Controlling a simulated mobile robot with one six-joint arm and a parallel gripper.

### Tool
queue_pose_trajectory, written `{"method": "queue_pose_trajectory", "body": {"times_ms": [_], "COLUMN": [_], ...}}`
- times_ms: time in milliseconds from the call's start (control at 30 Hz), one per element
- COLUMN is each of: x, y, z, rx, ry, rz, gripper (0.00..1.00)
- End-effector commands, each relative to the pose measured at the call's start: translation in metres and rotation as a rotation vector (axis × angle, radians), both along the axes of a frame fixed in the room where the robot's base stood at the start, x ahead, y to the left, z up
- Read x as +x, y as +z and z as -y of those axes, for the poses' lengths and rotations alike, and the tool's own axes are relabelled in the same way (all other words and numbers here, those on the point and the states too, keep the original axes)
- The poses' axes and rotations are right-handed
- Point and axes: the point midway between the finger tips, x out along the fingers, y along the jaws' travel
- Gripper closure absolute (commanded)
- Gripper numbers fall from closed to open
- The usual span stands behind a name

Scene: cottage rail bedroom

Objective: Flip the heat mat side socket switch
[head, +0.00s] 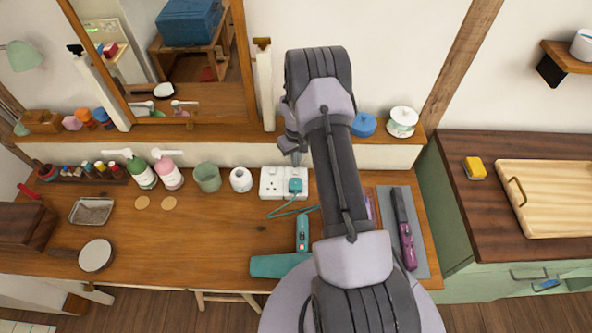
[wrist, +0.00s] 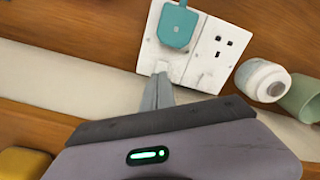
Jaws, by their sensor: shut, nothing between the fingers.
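The white double socket (head: 270,183) lies at the back of the wooden desk, with a teal plug (head: 295,185) in its right half. In the wrist view, turned about, the socket (wrist: 207,52) shows the teal plug (wrist: 176,25) on the left and an empty outlet on the right. A small switch (wrist: 160,67) lies below the plug, another (wrist: 205,80) below the empty outlet. My gripper (wrist: 160,80) is shut and empty, its tips right at the plug-side switch; I cannot tell whether they touch. It also shows in the head view (head: 296,158). The grey heat mat (head: 420,255) lies right.
A white jar (head: 241,180) and a green cup (head: 207,177) stand left of the socket. A teal tool (head: 302,232) and a purple styling iron (head: 406,240) lie on the desk. A raised ledge (head: 220,153) and mirror (head: 185,122) stand behind.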

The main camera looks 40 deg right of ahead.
Motion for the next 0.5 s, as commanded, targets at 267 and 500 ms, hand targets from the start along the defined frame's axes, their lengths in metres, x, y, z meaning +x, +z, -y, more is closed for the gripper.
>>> {"method": "queue_pose_trajectory", "body": {"times_ms": [267,500], "x": [0.0,-0.0003], "y": [-0.0045,-0.0041], "z": [0.0,-0.0002], "rx": [0.0,0.0], "ry": [0.0,0.0], "rz": [0.0,-0.001], "gripper": [1.0,1.0]}}
